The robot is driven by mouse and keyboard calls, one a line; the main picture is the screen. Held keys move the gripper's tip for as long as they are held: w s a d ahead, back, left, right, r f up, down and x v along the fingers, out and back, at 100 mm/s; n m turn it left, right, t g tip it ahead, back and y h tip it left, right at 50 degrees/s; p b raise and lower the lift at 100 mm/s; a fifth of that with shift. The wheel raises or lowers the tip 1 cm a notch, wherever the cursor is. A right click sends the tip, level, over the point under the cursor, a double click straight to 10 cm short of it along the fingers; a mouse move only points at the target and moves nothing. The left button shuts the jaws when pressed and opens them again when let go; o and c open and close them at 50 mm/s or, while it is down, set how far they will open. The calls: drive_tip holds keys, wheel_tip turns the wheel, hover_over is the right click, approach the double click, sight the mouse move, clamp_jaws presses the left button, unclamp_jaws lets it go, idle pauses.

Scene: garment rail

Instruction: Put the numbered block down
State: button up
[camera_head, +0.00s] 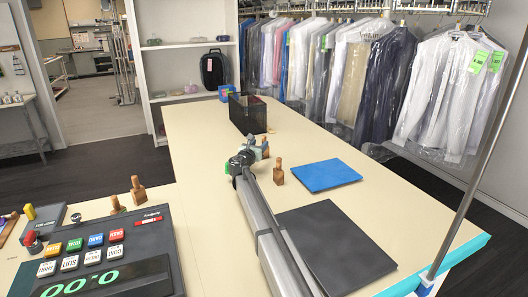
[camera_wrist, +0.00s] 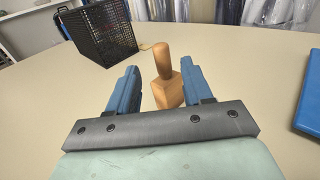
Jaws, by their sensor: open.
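In the wrist view, a small wooden block with a rounded upright handle (camera_wrist: 167,92) stands on the tabletop between my gripper's blue fingers (camera_wrist: 160,82). The fingers are open, with visible gaps on both sides of the block. I cannot see a number on it. In the head view, my gripper (camera_head: 248,155) is low over the table, and a wooden block (camera_head: 265,147) shows just beyond it, partly hidden. A similar wooden block (camera_head: 278,174) stands upright to the right of my arm.
A black mesh basket (camera_head: 248,113) stands beyond my gripper. A blue pad (camera_head: 325,175) and a dark grey pad (camera_head: 335,247) lie to the right. Two more wooden pieces (camera_head: 138,191) stand behind the register (camera_head: 100,255) at left. Bare table (camera_head: 215,150) lies left of my gripper.

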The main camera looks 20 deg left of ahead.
sight(263, 139)
drive_tip(key=shift+w+d+r, duration=0.1)
drive_tip(key=shift+w+r, duration=0.05)
drive_tip(key=shift+w, duration=1.3)
drive_tip(key=shift+w+r, duration=0.1)
drive_tip(key=shift+w, duration=1.35)
clamp_jaws()
